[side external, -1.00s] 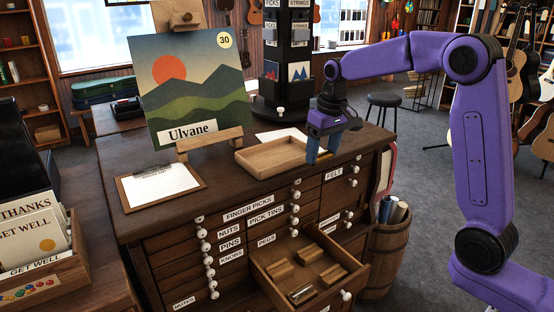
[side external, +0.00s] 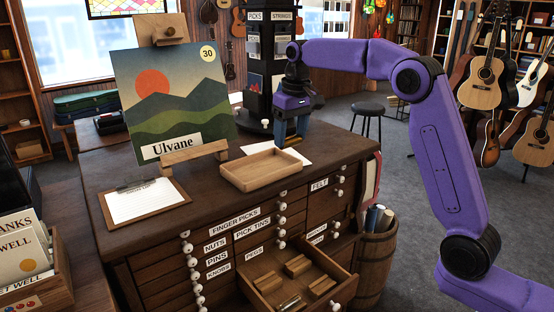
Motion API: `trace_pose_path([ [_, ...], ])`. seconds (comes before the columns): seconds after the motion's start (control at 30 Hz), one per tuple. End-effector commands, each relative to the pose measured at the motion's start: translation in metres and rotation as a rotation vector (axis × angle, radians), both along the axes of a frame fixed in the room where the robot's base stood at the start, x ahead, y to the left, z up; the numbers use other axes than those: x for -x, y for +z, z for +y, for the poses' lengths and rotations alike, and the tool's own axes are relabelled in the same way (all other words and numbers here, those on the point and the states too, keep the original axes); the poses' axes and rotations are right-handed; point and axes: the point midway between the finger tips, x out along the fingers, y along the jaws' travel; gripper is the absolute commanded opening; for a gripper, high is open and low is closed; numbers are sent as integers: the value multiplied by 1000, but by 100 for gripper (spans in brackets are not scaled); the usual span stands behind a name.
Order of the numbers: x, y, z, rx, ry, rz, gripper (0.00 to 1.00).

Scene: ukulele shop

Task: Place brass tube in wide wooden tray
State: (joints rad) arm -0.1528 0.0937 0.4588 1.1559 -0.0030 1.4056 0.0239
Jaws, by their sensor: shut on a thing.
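The wide wooden tray (side external: 247,184) is a shallow, light-brown tray on top of the dark cabinet, and its visible floor is empty. My gripper (side external: 291,142) points down just behind and to the right of the tray, over a white sheet. Its blue fingers are shut on a small brass-coloured piece, apparently the brass tube (side external: 293,140), mostly hidden between them. I cannot tell its exact height above the sheet.
A dark display tower (side external: 268,60) rises behind. Below, an open drawer (side external: 335,292) holds wooden blocks and a shiny metal piece (side external: 289,303).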

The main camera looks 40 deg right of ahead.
Motion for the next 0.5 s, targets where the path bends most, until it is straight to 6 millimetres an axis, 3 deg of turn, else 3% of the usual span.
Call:
trace_pose_path([
  [0.2, -30, -37, 3, 0, 1, 3, 35],
  [0.5, -46, -56, 4, 0, 1, 1, 35],
])
